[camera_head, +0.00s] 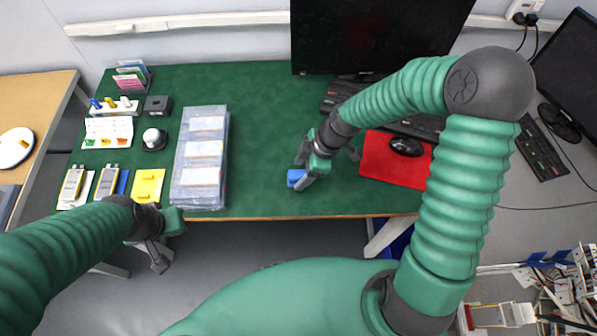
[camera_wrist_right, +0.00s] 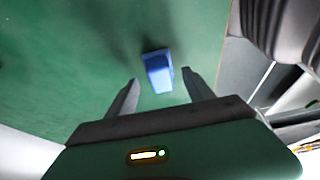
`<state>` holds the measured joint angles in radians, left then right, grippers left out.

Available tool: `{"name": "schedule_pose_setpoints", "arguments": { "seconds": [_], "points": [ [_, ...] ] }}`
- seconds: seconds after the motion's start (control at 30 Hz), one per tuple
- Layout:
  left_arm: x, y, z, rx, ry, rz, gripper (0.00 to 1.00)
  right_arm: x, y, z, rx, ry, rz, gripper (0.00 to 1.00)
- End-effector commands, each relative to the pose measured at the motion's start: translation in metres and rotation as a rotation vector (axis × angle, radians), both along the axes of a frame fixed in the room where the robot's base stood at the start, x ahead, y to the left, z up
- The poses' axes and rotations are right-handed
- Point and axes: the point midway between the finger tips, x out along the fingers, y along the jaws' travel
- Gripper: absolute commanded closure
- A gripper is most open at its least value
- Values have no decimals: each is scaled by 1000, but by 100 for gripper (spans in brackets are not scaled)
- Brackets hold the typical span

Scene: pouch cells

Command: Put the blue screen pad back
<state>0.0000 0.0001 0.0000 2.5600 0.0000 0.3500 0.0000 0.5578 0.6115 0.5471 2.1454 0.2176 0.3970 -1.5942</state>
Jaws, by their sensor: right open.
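The small blue screen pad (camera_head: 296,178) lies on the green table mat (camera_head: 265,130) near the table's front edge. In the right wrist view the blue pad (camera_wrist_right: 158,71) sits ahead of the fingertips, roughly between their lines. My right gripper (camera_head: 305,180) is open and empty, with its fingers at the pad in the head view; the wrist view shows both fingers spread (camera_wrist_right: 163,82). I cannot tell whether a finger touches the pad. My left gripper (camera_head: 160,258) hangs in front of the table's front edge at the left, away from the pad; its jaw state is unclear.
A stack of plastic-wrapped pouches (camera_head: 204,160) lies left of centre. Small testers, a yellow pad (camera_head: 148,186) and a white-knobbed device (camera_head: 154,139) stand at the left. A red mouse mat (camera_head: 385,165) with a black mouse lies right. The mat between stack and right gripper is clear.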

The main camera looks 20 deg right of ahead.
Motion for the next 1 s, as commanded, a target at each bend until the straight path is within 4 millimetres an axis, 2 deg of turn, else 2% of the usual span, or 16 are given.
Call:
{"name": "schedule_pose_setpoints", "arguments": {
  "seconds": [0.1, 0.3, 0.4, 0.53, 0.67, 0.77, 0.9, 1.0],
  "points": [
    [0, 0, 8, 0, 0, 0, 100, -2, -13, 32, -4, -5, -5, 39],
    [0, 0, 16, 0, 0, 0, 100, -7, -30, 76, -3, -2, -3, 39],
    [0, 0, 18, 0, 0, 0, 100, -9, -35, 88, -2, -2, -2, 39],
    [0, 0, 18, 0, 0, 0, 100, -16, -37, 89, -28, 28, -51, 39],
    [0, 0, 18, 0, 0, 0, 100, -42, -43, 80, -134, 115, -329, 39],
    [0, 0, 18, 0, 0, 0, 100, -63, -52, 81, -196, 141, -661, 39],
    [0, 0, 18, 0, 0, 0, 100, -83, -58, 88, -169, 132, -1063, 39],
    [0, 0, 18, 0, 0, 0, 100, -90, -59, 91, -128, 131, -1226, 39]
  ]
}}
